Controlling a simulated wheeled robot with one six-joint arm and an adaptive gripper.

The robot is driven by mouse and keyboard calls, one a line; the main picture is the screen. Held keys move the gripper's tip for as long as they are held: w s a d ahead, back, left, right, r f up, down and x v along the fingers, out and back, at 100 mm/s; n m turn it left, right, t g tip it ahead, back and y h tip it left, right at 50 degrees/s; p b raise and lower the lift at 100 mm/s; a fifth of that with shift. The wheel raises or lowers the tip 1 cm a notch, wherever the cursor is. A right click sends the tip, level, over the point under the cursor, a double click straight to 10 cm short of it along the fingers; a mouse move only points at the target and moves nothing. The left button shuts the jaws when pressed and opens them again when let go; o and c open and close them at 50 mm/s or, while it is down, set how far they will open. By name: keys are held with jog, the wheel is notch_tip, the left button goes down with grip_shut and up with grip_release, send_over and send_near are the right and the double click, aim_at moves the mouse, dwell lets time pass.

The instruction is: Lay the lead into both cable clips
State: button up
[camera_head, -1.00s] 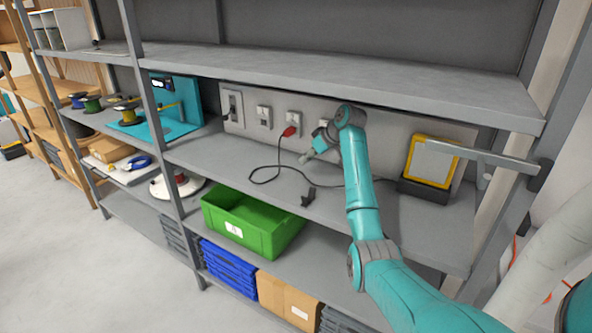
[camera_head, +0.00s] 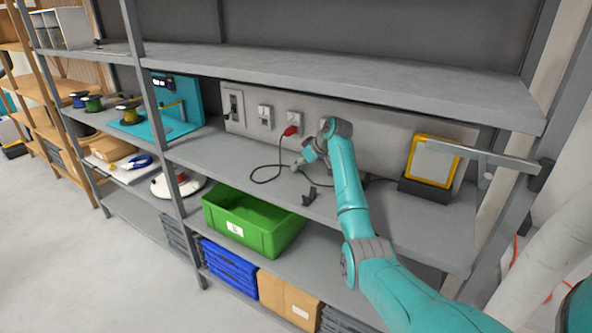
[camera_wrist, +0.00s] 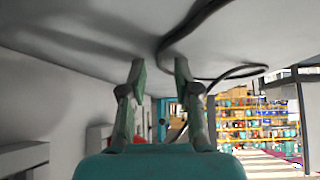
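The black lead (camera_head: 262,181) runs from a red plug (camera_head: 290,131) at the wall panel and lies in a loop on the middle shelf. One small black cable clip (camera_head: 309,197) stands near the shelf's front edge; I cannot make out a second clip for certain. My gripper (camera_head: 297,167) is low over the shelf by the lead, behind the clip. In the wrist view my gripper (camera_wrist: 160,65) has its two fingers apart with nothing held between them. The lead (camera_wrist: 190,25) shows just past the fingertips there. My arm hides part of the lead.
A green bin (camera_head: 254,222) sits on the shelf below. The upper shelf (camera_head: 340,77) overhangs the work area. Sockets line the back panel (camera_head: 230,108).

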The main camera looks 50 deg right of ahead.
jog(key=shift+f, duration=0.1)
grip_shut()
dwell(1.2)
jog(key=shift+r, duration=3.05)
jog(key=shift+n+y, duration=0.3)
jog(key=shift+n, duration=0.1)
jog(key=shift+s+a+r, duration=0.1)
jog(key=shift+s+a, duration=1.75)
jog(key=shift+a, duration=0.3)
jog(key=shift+s+a, duration=1.9)
jog(key=shift+a, duration=0.2)
jog(key=shift+s+a+r, duration=0.1)
jog(key=shift+s+a, duration=1.75)
jog(key=shift+a, duration=0.3)
